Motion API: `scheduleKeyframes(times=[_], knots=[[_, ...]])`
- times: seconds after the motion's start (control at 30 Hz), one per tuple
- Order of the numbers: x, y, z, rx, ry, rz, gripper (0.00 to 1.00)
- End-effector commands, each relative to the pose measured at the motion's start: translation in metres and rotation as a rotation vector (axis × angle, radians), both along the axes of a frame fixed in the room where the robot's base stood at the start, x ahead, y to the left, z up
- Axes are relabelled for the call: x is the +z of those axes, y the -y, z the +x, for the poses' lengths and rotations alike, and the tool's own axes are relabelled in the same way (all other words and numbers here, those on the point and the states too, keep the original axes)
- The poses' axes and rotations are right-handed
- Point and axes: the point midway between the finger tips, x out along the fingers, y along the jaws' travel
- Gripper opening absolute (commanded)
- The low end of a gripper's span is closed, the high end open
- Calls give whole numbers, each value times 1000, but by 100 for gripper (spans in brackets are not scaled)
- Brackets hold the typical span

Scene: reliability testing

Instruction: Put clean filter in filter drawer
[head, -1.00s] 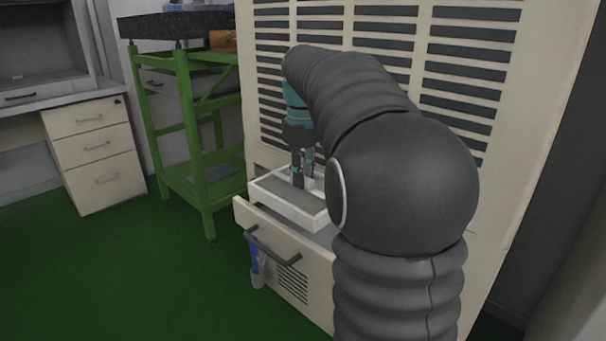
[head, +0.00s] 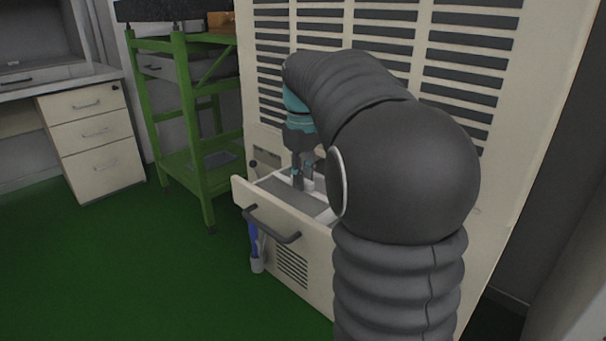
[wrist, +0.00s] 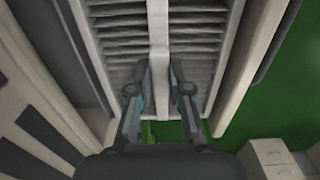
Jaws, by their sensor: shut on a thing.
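The clean filter, a white frame with a grey face, lies inside the open filter drawer (head: 262,218) in the head view, its top about level with the drawer's rim. Its grey face (head: 305,203) shows in front of my gripper (head: 302,184). In the wrist view the filter's grey pleats (wrist: 125,45) run to both sides of a pale central bar. My gripper (wrist: 160,78) is shut on that bar from above. My arm hides the right part of the filter and drawer. Whether the filter touches the drawer bottom cannot be told.
The drawer sticks out of a tall cream cabinet (head: 384,32) with dark vent slots. A dark handle (head: 272,227) is on its front. A green metal rack (head: 190,110) stands left of the cabinet, and a white drawer unit (head: 95,140) farther left.

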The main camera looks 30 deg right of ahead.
Motion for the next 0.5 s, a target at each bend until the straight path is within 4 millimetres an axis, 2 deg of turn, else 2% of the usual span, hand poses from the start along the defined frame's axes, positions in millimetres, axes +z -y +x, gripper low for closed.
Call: scheduleKeyframes(times=[0.23,0.27,0.37,0.5], knots=[[0,0,0,0,0,0,0],[0,0,0,0,0,0,23],[0,0,0,0,0,0,47],[0,0,0,0,0,0,47]])
